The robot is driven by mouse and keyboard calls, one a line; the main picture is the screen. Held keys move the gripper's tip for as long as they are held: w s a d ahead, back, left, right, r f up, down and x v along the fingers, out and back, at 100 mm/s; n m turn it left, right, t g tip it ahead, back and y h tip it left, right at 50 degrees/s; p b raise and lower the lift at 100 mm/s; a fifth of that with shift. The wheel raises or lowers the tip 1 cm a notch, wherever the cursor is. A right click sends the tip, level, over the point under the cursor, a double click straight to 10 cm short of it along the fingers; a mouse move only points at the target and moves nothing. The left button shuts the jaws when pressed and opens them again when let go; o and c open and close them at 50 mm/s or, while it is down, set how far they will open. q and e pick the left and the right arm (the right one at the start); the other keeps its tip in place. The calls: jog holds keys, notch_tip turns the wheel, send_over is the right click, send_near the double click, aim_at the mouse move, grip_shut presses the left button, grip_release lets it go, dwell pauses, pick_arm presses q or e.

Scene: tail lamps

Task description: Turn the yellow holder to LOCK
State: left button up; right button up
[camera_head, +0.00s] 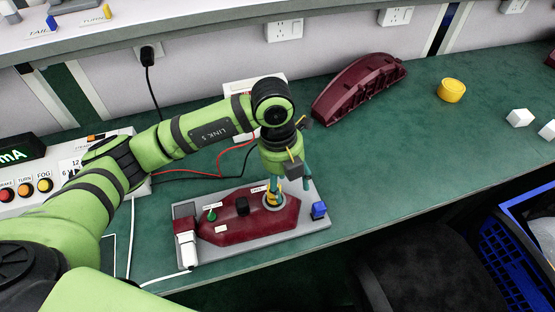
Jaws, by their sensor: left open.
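The yellow holder (273,200) sits near the right end of a dark red tail lamp (243,225), which lies on a grey fixture plate (313,236). My left gripper (289,190) points down right above the holder with its fingers open. The fingers partly hide the holder, and I cannot tell whether they touch it. The LOCK marking cannot be made out. A green holder (211,215) and a black one (242,205) sit further left on the lamp. My right gripper is not in view.
A control box (60,178) is at left. The bench (400,150) between is clear.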

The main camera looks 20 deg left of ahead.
pick_arm(q)
jog(key=a, duration=0.1)
jog(key=w+a+y, duration=0.1)
jog(key=a, duration=0.1)
jog(key=shift+w+a+r+n+y, duration=0.25)
jog(key=shift+n+y, duration=0.15)
jog(key=shift+a+f, duration=0.15)
jog(key=shift+f, duration=0.1)
notch_tip(320, 180, down, 5)
jog(key=shift+s+f+p, duration=0.1)
jog(key=shift+f+p, duration=0.1)
jog(key=shift+p, duration=0.7)
jog(key=shift+f, duration=0.55)
jog(key=shift+c, duration=0.4)
